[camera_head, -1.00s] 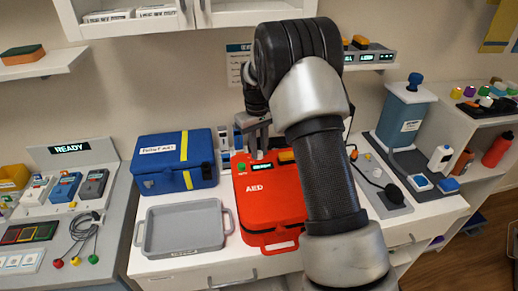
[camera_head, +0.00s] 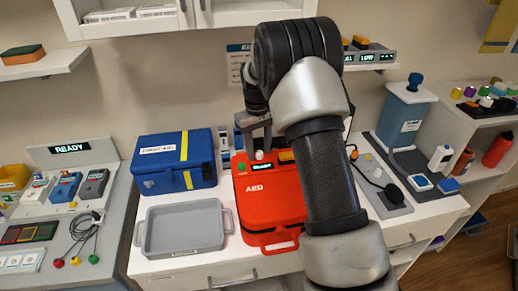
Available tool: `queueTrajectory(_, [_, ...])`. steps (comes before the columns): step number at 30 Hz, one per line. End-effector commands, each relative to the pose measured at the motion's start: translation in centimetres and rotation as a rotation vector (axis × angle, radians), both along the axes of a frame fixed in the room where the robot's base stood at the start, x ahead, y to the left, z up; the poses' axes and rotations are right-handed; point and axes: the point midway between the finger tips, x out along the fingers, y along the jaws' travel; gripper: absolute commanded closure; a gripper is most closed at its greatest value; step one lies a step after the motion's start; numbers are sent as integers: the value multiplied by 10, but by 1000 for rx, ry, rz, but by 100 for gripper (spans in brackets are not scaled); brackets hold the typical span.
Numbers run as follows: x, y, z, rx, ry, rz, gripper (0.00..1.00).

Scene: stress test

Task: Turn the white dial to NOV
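A small white knob (camera_head: 259,155), which looks like the white dial, stands at the back of the red AED case (camera_head: 268,200), between a green button and an orange part. No month marks can be read at this size, so its setting cannot be told. My gripper (camera_head: 254,136) is just above and behind the knob, pointing down. Its two fingers look spread with a gap between them and nothing in it. The knob seems clear of the fingertips. My arm covers the right side of the case and part of the counter behind it.
A blue dispenser (camera_head: 403,115) and a corded device (camera_head: 378,182) are to the right. A wall shelf (camera_head: 372,58) is behind my arm.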

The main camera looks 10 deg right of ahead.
Motion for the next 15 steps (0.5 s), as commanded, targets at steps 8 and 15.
queueTrajectory(8, [1,1,41,1,-6,0,62])
queueTrajectory(15, [0,3,70,1,-3,0,62])
